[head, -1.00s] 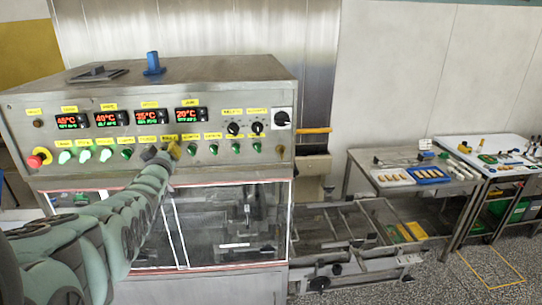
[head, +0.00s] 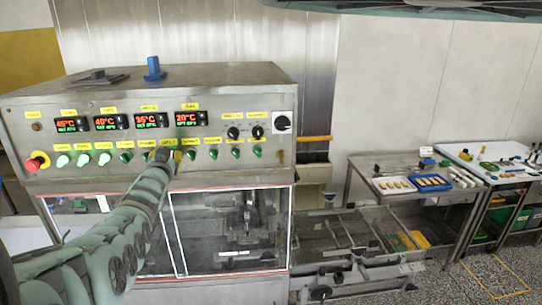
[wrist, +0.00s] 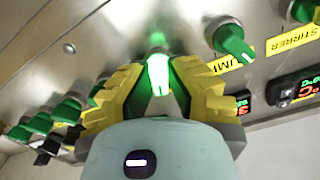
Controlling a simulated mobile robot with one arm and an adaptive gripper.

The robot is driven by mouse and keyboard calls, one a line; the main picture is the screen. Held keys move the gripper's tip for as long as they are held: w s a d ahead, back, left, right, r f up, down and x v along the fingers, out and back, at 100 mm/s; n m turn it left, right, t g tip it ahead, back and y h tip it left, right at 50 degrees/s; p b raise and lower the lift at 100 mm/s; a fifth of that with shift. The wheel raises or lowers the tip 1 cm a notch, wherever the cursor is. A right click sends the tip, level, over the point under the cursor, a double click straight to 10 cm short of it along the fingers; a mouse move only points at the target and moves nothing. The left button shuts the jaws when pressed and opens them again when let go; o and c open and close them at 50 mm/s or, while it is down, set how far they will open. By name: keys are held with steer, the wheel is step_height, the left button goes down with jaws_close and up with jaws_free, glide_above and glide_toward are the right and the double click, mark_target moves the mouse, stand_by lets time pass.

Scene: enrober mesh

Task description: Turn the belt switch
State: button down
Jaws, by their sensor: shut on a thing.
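The control panel (head: 60,145) of the steel machine carries a row of green rotary switches under yellow labels. My gripper (head: 172,155) is at a switch near the middle of this row. In the wrist view, the yellow-padded fingers of my gripper (wrist: 158,88) are closed around a green switch (wrist: 157,73), which glows brightly.
Red-digit temperature displays (head: 145,121) sit above the switches. A red emergency button (head: 34,164) is at the panel's left end, and black knobs (head: 233,132) are at right. A glass-fronted chamber (head: 205,230) lies below. Side tables (head: 455,190) stand at right.

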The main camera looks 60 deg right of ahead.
steer(key=shift+f+m, duration=0.1)
steer(key=shift+m, duration=1.1)
steer(key=c, duration=1)
jaws_free()
steer(key=shift+d, duration=0.1)
